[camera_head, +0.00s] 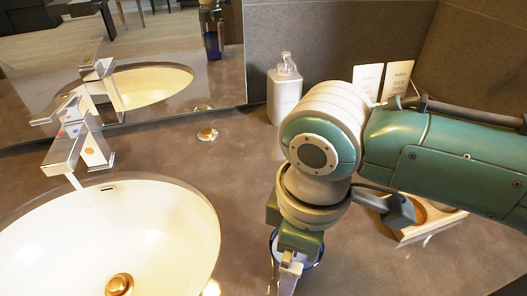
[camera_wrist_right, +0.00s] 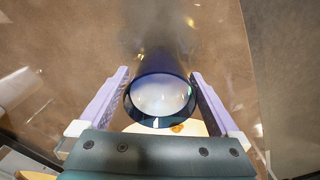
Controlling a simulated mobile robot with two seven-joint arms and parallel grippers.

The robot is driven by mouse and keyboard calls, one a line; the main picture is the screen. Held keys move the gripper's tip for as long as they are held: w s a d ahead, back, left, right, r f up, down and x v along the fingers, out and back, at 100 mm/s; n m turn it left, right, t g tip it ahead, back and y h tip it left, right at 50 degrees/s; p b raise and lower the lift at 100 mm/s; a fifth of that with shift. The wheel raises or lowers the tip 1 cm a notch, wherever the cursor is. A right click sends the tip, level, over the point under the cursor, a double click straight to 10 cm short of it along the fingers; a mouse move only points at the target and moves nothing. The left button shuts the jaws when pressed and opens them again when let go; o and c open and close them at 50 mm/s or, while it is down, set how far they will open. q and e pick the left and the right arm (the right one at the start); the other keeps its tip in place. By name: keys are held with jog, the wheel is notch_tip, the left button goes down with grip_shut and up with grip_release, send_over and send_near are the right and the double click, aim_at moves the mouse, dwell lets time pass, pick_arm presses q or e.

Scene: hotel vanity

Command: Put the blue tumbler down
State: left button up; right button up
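The blue tumbler (camera_head: 318,249) is partly hidden behind my right gripper (camera_head: 288,274) in the head view. In the right wrist view the tumbler (camera_wrist_right: 160,100) sits between the two pale fingers of my right gripper (camera_wrist_right: 160,82), with its round rim facing the camera. The fingers lie close along both sides of it, and the gripper appears shut on it. The gripper points down over the brown counter (camera_head: 240,160), right of the basin. I cannot tell whether the tumbler's base touches the counter. My left gripper is not in view.
A white basin (camera_head: 190,215) with a chrome faucet (camera_head: 75,140) is at the left. A white soap bottle (camera_head: 284,88) and two white cards (camera_head: 397,78) stand at the back. A wooden tray (camera_head: 430,222) lies right of the gripper. The counter between basin and bottle is mostly clear.

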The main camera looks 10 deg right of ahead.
jog(key=shift+r, duration=0.1)
jog(key=shift+r, duration=0.3)
notch_tip(320, 180, up, 12)
jog(key=f+p, duration=0.1)
jog(key=p, duration=0.2)
jog(key=s+a+f+m+t+y, duration=0.1)
jog(key=s+a+m+t+y, duration=0.1)
jog(key=s+m+y, duration=0.3)
jog(key=s+d+m+t+h, duration=0.1)
jog(key=s+d+m+h, duration=0.3)
jog(key=s+d, duration=0.3)
jog(key=d+h, duration=0.1)
jog(key=d, duration=0.2)
jog(key=shift+d, duration=0.35)
